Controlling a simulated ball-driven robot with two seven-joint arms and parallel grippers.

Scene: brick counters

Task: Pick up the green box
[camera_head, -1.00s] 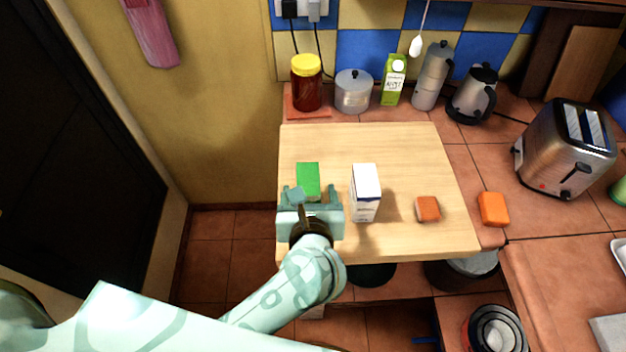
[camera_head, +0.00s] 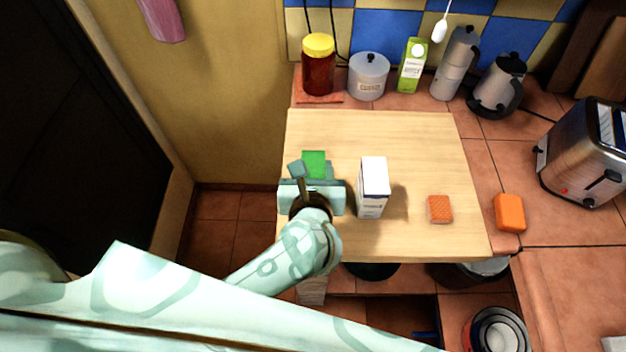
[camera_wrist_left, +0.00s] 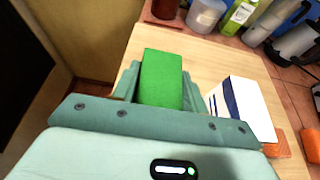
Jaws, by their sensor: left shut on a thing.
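The green box (camera_head: 314,163) is at the left side of the wooden board, partly hidden by my left gripper (camera_head: 312,177). In the left wrist view the green box (camera_wrist_left: 161,78) stands between the two fingers of my left gripper (camera_wrist_left: 158,88), which is shut on it. I cannot tell whether the box is lifted off the board. My right gripper is not in view.
A white carton (camera_head: 373,187) stands just right of the gripper on the board (camera_head: 420,150). An orange block (camera_head: 440,209) and an orange sponge-like piece (camera_head: 509,212) lie farther right. A jar (camera_head: 318,68), pot (camera_head: 368,78) and green carton (camera_head: 412,66) line the back.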

